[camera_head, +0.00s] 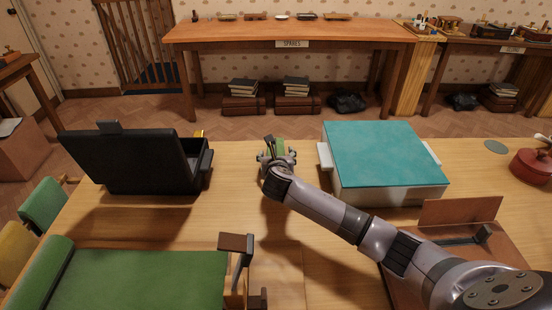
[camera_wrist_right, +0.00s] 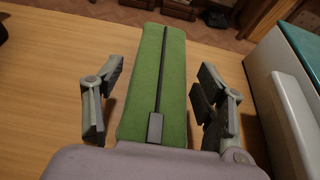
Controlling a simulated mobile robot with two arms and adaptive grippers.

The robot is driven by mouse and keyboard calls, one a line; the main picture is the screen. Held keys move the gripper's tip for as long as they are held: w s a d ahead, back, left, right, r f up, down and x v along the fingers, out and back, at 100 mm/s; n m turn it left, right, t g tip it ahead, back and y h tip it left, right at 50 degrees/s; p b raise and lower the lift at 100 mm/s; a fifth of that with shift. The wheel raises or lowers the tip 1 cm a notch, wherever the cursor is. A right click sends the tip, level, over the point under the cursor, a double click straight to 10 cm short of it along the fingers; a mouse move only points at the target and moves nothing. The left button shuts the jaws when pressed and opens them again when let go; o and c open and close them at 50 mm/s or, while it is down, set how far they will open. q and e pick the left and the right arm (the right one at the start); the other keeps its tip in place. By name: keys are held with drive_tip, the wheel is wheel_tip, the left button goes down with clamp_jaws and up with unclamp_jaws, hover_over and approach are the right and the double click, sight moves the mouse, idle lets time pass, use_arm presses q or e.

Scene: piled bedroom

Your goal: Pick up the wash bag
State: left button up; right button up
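The wash bag looks to be the long green bag with a black zip line and a dark pull tab (camera_wrist_right: 174,75) in the right wrist view. It lies on the wooden table, and a small part of it shows in the head view (camera_head: 279,145), mostly hidden by my right gripper (camera_head: 277,160). In the wrist view my right gripper (camera_wrist_right: 157,98) is open, with one finger on each side of the bag's near end. A gap shows between the left finger and the bag; the right finger is close to its edge. My left gripper is not in view.
A white box with a teal lid (camera_head: 385,155) stands just right of the bag. An open black case (camera_head: 130,162) stands to the left. A brown open box (camera_head: 460,225) lies near my right arm. Bare tabletop (camera_head: 235,190) lies left of the gripper.

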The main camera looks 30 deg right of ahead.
drive_tip(key=c, duration=1.1)
